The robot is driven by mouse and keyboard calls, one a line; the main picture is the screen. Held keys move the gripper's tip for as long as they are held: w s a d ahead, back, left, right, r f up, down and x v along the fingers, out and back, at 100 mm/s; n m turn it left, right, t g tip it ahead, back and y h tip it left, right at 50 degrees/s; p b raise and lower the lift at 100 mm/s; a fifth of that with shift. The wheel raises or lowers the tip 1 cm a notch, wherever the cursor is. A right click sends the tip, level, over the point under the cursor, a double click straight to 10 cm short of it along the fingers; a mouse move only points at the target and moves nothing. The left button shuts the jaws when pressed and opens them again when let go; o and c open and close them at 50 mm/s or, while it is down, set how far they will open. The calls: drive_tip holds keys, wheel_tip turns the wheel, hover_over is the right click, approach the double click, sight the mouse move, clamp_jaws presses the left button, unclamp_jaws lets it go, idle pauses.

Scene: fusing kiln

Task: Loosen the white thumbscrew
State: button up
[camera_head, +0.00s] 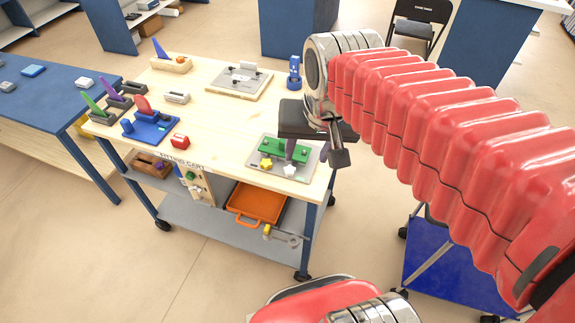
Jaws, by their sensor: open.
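The white thumbscrew (289,170) is a small star-shaped knob at the front right of a grey plate (307,168) on the cart's near right corner. A green block (271,146) lies across the plate behind it. A yellow knob (265,163) sits to its left. My gripper (315,157) is open and reaches down over the plate's right side. One dark finger stands in front of the green block, just above the white thumbscrew in the picture. The other finger is to the right. I cannot tell whether any finger touches the thumbscrew. The gripper hides part of the green block.
An orange tray (258,203) is on the lower shelf. The cart top's middle is clear.

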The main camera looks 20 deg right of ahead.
drive_tip(key=w+f+m+g, duration=0.2)
drive_tip(key=w+m, duration=0.2)
drive_tip(key=w, duration=0.3)
drive_tip(key=m+g, duration=0.2)
drive_tip(key=m, duration=0.1)
hover_over(288, 170)
wheel_tip(288, 170, down, 5)
drive_tip(key=shift+r, duration=0.15)
wheel_tip(288, 170, down, 14)
drive_tip(key=shift+r, duration=0.1)
drive_tip(key=shift+c, duration=0.2)
